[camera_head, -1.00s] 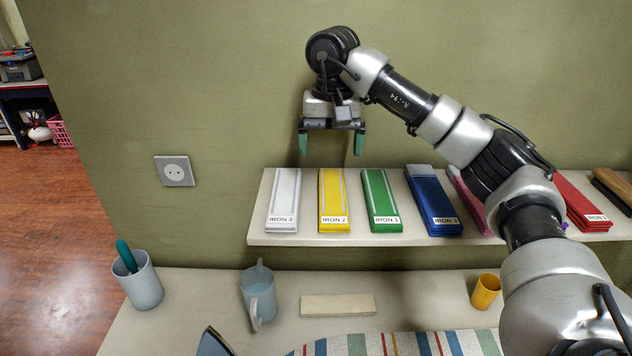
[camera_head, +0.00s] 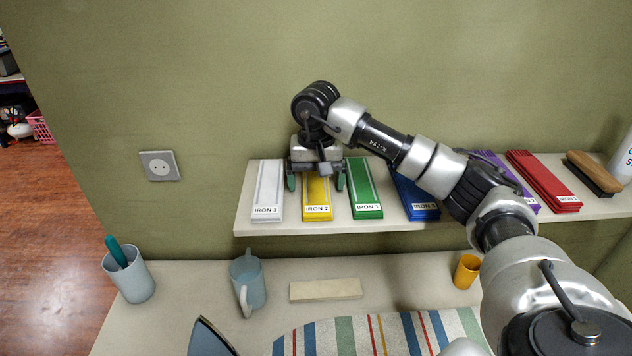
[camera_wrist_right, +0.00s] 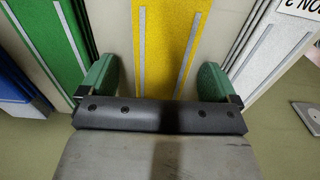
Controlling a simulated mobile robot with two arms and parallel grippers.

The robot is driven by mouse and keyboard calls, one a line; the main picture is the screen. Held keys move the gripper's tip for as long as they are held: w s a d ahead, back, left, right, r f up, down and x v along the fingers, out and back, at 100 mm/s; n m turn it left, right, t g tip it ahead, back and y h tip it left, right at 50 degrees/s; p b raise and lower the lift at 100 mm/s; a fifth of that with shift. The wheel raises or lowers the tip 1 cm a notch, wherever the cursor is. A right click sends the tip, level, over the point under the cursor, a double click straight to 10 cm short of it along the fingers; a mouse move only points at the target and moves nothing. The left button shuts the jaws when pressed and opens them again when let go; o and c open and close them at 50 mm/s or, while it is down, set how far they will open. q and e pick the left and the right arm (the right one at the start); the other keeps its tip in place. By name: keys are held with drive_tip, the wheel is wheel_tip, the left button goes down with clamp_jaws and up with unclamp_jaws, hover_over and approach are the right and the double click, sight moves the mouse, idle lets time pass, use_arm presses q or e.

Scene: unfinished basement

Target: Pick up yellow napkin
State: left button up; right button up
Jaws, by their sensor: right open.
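The yellow napkin (camera_head: 317,206) is a folded cloth with pale stripes and an "IRON 2" label. It lies on the wall shelf (camera_head: 300,228) between the white and green napkins. My right gripper (camera_head: 316,184) is open over its back part, with one green finger on each side. In the right wrist view the yellow napkin (camera_wrist_right: 168,45) runs between the two open fingers (camera_wrist_right: 157,82), with nothing gripped. Part of the napkin is hidden under the gripper in the head view. My left gripper does not show.
The white napkin (camera_head: 267,190) and green napkin (camera_head: 367,195) lie close on either side. Blue, purple and red napkins and a brush (camera_head: 592,172) lie farther right.

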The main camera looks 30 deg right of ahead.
drive_tip(key=shift+w, duration=0.1)
drive_tip(key=shift+c, duration=0.6)
drive_tip(key=c, duration=0.9)
